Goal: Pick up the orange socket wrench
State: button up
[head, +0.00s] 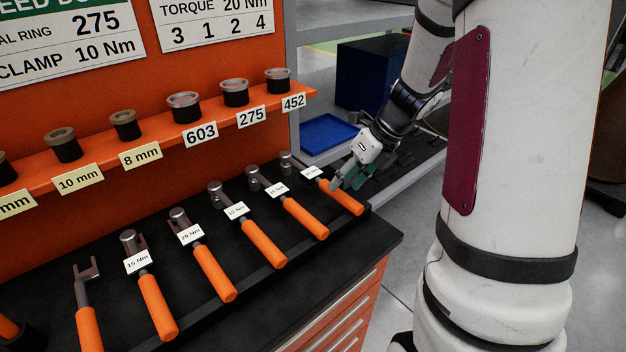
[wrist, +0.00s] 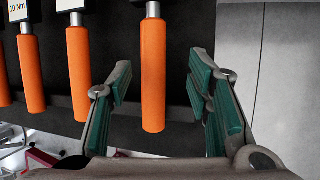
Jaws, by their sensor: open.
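Several orange-handled socket wrenches lie in a row on the black bench top, with white labels near their heads. The rightmost orange socket wrench (head: 341,197) is beside my gripper (head: 347,182) in the head view. In the wrist view its orange handle (wrist: 153,75) stands between the two green-padded fingers of my gripper (wrist: 162,95). The fingers are apart and I see no contact with the handle. Its label in the head view is too small to read surely. Its head is out of the wrist view.
Neighbouring wrenches lie to the left, the closest being another orange-handled wrench (head: 305,218). An orange shelf (head: 150,148) with several sockets and number labels runs behind. A blue tray (head: 328,134) sits on a grey rack beyond. Grey floor is open right of the bench.

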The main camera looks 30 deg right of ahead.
aim_at(312, 175)
jog(key=x, duration=0.5)
jog(key=shift+a, duration=0.4)
jog(key=shift+r, duration=0.1)
grip_shut()
